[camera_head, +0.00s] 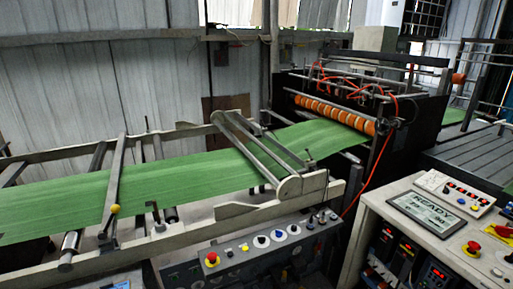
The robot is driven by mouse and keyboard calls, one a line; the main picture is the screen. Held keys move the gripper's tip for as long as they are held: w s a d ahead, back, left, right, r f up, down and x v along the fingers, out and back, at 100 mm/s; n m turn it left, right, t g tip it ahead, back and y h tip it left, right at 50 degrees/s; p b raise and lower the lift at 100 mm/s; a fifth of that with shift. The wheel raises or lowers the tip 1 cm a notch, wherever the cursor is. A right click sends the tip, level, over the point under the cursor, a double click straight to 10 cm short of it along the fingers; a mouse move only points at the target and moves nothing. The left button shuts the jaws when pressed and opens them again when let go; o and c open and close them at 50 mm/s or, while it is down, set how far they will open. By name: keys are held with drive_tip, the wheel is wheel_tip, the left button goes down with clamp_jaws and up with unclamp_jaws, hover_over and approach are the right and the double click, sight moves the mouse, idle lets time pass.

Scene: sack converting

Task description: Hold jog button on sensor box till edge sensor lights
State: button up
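My gripper is not in view. A white control box (455,192) with a row of small red lights and several coloured buttons sits on the console at the right. I cannot tell for sure whether it is the sensor box, and no jog label is readable. A long grey button panel (250,249) runs under the machine's front edge, with a red knob on yellow (211,259) and white, blue and dark buttons. A green web (150,186) runs across the machine and under orange-banded rollers (336,114). The edge sensor cannot be picked out.
The pale console (384,205) at front right carries a display (427,213) reading "READY" and a red mushroom button (472,249). Lit digital readouts (434,274) are on its front. Rails and a roller frame (262,150) stand out over the web. Corrugated wall closes the back.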

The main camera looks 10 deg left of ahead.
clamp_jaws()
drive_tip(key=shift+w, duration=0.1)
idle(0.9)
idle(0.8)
